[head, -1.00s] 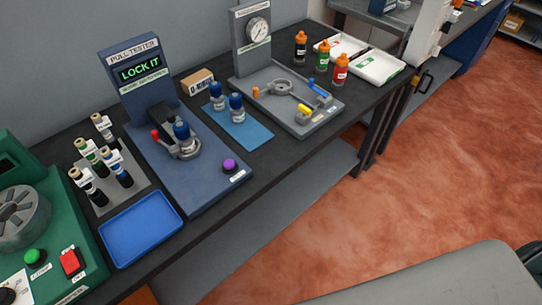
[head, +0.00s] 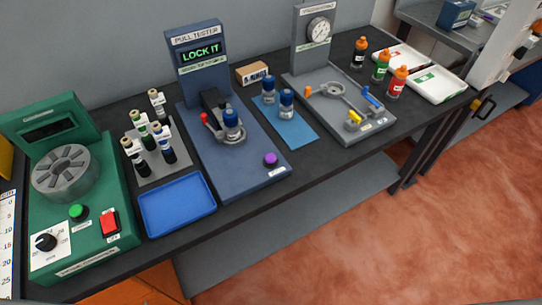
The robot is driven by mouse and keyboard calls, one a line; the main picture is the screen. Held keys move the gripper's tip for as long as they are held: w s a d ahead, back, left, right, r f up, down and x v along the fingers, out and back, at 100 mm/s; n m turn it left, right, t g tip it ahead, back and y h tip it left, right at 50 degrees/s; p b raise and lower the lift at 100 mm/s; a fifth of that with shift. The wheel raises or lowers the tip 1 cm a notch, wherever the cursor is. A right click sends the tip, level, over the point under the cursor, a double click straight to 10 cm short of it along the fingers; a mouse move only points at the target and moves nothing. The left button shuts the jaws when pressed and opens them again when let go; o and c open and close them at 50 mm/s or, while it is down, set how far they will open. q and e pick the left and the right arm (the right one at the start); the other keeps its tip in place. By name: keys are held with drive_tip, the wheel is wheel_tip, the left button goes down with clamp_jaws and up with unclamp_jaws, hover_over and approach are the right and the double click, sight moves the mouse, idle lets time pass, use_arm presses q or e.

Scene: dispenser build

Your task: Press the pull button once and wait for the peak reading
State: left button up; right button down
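The pull tester (head: 200,60) stands at the back of the bench with a blue base (head: 240,180). Its screen (head: 201,53) reads "LOCK IT" in green. The purple pull button (head: 270,159) is on the front right corner of the base. I cannot tell whether the clamp is locked. Neither of my grippers is in the head view.
A green machine (head: 80,190) with a rotor stands left. A blue tray (head: 177,205) and a rack of several vials (head: 150,145) are between it and the tester. Right are two blue-capped bottles on a blue mat (head: 291,135), a gauge fixture (head: 340,105), orange-capped bottles and white trays (head: 435,83).

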use_arm(q)
clamp_jaws()
drive_tip(key=shift+s, duration=0.15)
idle(1.4)
